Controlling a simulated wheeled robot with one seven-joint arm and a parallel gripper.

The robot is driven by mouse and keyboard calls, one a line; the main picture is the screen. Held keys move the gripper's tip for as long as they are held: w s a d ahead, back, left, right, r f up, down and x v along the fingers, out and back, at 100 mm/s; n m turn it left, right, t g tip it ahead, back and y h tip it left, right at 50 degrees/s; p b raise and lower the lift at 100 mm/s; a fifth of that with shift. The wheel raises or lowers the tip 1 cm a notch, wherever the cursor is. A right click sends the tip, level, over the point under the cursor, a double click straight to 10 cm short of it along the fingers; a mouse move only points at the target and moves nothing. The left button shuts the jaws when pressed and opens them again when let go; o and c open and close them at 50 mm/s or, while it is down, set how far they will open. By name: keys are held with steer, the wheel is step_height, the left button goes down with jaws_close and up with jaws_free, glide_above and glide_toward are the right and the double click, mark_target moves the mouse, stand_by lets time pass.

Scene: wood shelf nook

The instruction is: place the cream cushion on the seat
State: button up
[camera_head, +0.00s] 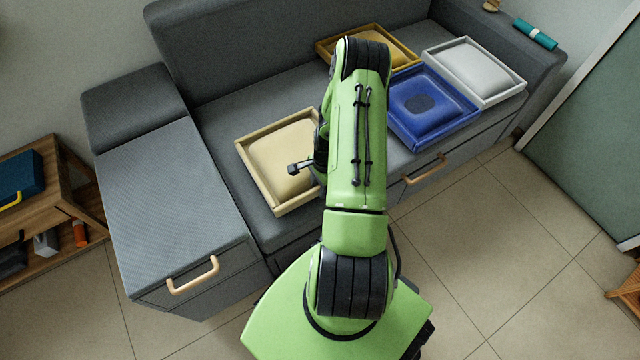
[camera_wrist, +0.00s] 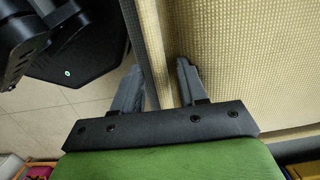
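The cream cushion (camera_head: 283,158) lies in a pale tray-like frame (camera_head: 252,165) over the left part of the grey seat (camera_head: 222,128). I cannot tell whether the frame touches the seat. In the wrist view my gripper (camera_wrist: 162,72) has one finger on each side of the pale frame's wall (camera_wrist: 152,40). The right finger is on the side of the cream woven cushion (camera_wrist: 245,60), and the left finger is on the floor side.
A blue cushion tray (camera_head: 452,137), a white one (camera_head: 517,92) and a mustard one (camera_head: 405,58), partly hidden by my arm, lie to the right. A teal roll (camera_head: 535,34) lies on the right armrest. A wooden shelf (camera_head: 72,185) stands at the left. Tiled floor (camera_head: 490,240) is clear.

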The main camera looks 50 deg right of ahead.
step_height(320, 180, up, 12)
steer(key=d+r+p, duration=0.1)
steer(key=p, duration=0.3)
steer(key=w+a+r+n+h, duration=0.1)
steer(key=a+r+n, duration=0.25)
steer(key=r, duration=0.35)
steer(key=w+a+r+n+t, duration=0.1)
steer(key=a+r+n, duration=0.25)
steer(key=r, duration=0.25)
steer(key=w+a+r+n+h, duration=0.1)
steer(key=a+r+n, duration=0.25)
steer(key=r, duration=0.35)
steer(key=s+a+r+n+t, duration=0.4)
steer(key=s+a+r+n, duration=0.7)
steer(key=s+a, duration=0.2)
steer(key=shift+s+a+y, duration=0.15)
steer(key=shift+a+y, duration=0.05)
steer(key=shift+y, duration=0.2)
steer(key=shift+r, duration=0.15)
step_height(320, 180, up, 14)
steer(key=p, duration=1.4)
